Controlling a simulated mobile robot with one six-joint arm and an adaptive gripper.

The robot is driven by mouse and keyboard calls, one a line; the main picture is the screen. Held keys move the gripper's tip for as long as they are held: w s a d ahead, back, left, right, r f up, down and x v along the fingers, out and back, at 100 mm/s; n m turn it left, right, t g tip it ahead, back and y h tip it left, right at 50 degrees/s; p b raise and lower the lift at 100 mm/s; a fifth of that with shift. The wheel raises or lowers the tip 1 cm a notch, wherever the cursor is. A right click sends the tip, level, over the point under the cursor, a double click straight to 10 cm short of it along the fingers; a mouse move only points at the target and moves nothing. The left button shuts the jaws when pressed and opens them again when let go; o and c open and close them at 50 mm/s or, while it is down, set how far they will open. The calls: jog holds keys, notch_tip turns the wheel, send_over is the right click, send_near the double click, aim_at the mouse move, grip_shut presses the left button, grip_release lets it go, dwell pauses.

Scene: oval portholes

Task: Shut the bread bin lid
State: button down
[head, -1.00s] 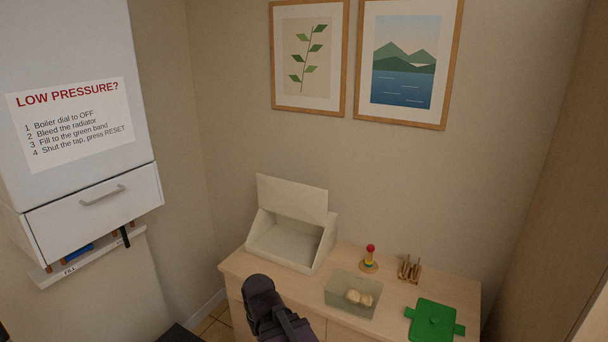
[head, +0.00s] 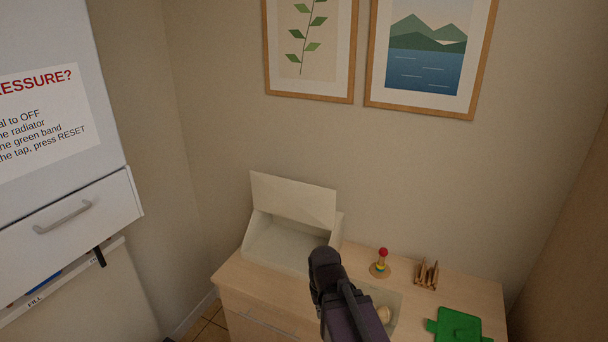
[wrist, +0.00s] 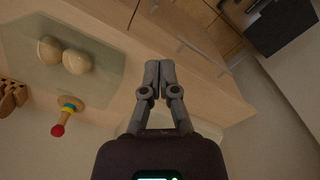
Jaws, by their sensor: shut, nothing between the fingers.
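The cream bread bin (head: 270,241) stands on the wooden cabinet top against the wall in the head view. Its lid (head: 293,200) is up, leaning back, and the front of the bin is open. My gripper (wrist: 158,66) shows in the wrist view with its two fingers together and nothing between them. It is over the front edge of the cabinet top. In the head view my dark arm hides the right front part of the bin's surroundings, and the fingertips cannot be made out there.
A clear greenish container with round rolls (wrist: 62,55) is beside my arm. A ring toy (head: 381,265), a wooden rack (head: 426,275) and a green board-like item (head: 458,325) stand to the right. A white cabinet with a drawer (head: 70,220) hangs at the left.

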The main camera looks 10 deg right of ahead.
jog(key=shift+d+r, duration=0.1)
jog(key=shift+d, duration=0.1)
jog(key=shift+d, duration=0.1)
jog(key=shift+w, duration=0.15)
jog(key=w+r+m+p, duration=0.2)
jog(key=w+r+p, duration=0.6)
jog(key=w, duration=0.8)
jog(key=w+d+r+m+g+y+p, duration=0.1)
jog(key=w+r+m+p, duration=0.2)
jog(key=w+r+p, duration=0.6)
jog(key=w+d+r+m+g+p, duration=0.1)
jog(key=w+r+p, duration=0.7)
jog(key=w, duration=1.4)
jog(key=shift+w+d+r+m+y, duration=0.25)
jog(key=shift+w+r+m+y, duration=0.1)
jog(key=shift+m, duration=0.35)
jog(key=shift+f, duration=0.2)
jog(key=b+x, duration=0.9)
jog(key=shift+f, duration=0.3)
